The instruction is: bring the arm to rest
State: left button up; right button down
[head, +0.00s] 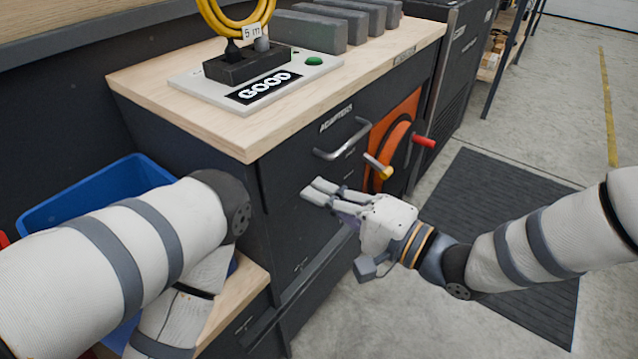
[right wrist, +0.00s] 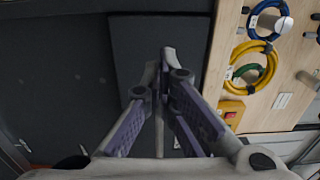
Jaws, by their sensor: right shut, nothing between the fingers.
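My right gripper (head: 312,189) is in front of the dark cabinet (head: 290,235), below the drawer with the silver handle (head: 343,141). Its fingers point left toward the cabinet front and hold nothing. In the right wrist view its fingertips (right wrist: 167,60) are together, with dark panels behind them. My right arm reaches in from the right edge. My left arm comes in from the left over a blue tote (head: 95,190). Its gripper is out of sight.
On the wooden top (head: 225,120) stand a tester marked GOOD (head: 265,88) with a yellow cable coil (head: 238,15) and several grey blocks (head: 310,30). An orange reel panel (head: 398,135) with a red-tipped handle (head: 424,142) is right of the drawer. A dark mat (head: 540,270) covers floor at right.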

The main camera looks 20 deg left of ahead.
jog(key=v, duration=0.8)
jog(key=s+d+f+h+p, duration=0.5)
jog(key=s+d+f+h, duration=0.6)
jog(key=s+d+f, duration=0.5)
pick_arm(q)
jog(key=w+r+t+p, duration=0.2)
jog(key=w+r+t, duration=0.1)
jog(key=w+r, duration=0.4)
jog(key=shift+w+a+r, duration=0.25)
jog(key=shift+r, duration=0.5)
pick_arm(e)
jog(key=s+d+n+g+h, duration=0.1)
jog(key=s+d+g+h, duration=0.1)
jog(key=s+d, duration=0.2)
jog(key=s+d+g+h, duration=0.2)
jog(key=s+d, duration=0.2)
jog(key=s, duration=0.6)
jog(key=s+d+n+g+h, duration=0.1)
jog(key=s+d+g+h, duration=0.1)
jog(key=s, duration=0.6)
jog(key=d+g, duration=0.1)
jog(key=d, duration=0.1)
jog(key=shift+d+f+n, duration=0.3)
jog(key=shift+d, duration=0.05)
